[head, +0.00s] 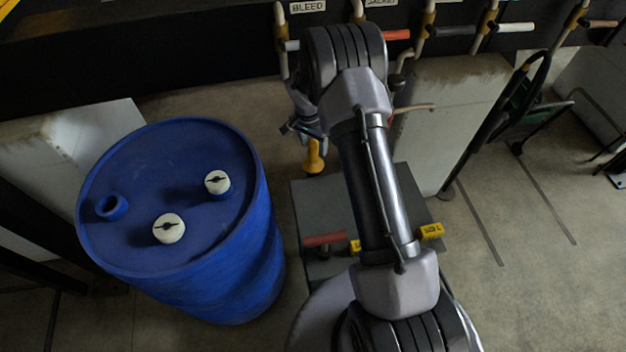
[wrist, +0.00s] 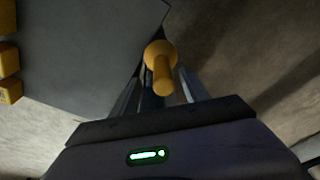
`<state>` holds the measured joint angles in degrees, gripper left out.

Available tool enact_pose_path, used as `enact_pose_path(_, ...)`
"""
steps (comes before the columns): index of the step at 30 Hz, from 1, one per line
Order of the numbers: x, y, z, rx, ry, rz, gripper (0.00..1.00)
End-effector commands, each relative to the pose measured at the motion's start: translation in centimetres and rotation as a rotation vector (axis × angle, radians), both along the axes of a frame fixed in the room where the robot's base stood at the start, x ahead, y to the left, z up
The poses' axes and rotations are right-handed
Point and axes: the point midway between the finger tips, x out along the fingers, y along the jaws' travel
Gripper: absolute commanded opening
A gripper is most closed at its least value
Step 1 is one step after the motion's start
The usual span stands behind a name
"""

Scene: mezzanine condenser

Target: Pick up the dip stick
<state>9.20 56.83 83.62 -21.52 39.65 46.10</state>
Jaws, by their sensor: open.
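A yellow piece with a round flange and a narrow stem (head: 314,157) stands by the far left corner of the grey box; I take it for the dip stick's grip. No long rod shows below it. In the wrist view the yellow piece (wrist: 161,68) points up toward the camera, between the finger lines. My gripper (head: 307,135) is just above and beside it, partly hidden by my arm. In the wrist view my gripper (wrist: 158,80) is open, its fingers on either side of the yellow piece. I cannot tell whether they touch it.
A blue drum (head: 235,250) with two white caps stands left. The grey box (head: 300,200) carries a red-handled bar (head: 325,240) and yellow tags (head: 432,231). Pipes with coloured handles (head: 397,35) line the back. Pale blocks (head: 450,110) flank the spot.

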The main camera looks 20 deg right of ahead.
Motion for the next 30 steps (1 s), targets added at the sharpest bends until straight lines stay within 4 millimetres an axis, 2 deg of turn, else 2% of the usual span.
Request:
enact_pose_path(7,0.6,-0.4,-4.6,0.001,0.003,0.0,0.54)
enact_pose_path(14,0.8,-0.5,-4.8,0.001,0.001,0.0,0.54)
enact_pose_path(22,0.7,-0.5,-4.8,0.0,0.001,0.0,0.01)
enact_pose_path(30,0.7,-0.5,-4.8,0.0,0.001,0.0,0.0)
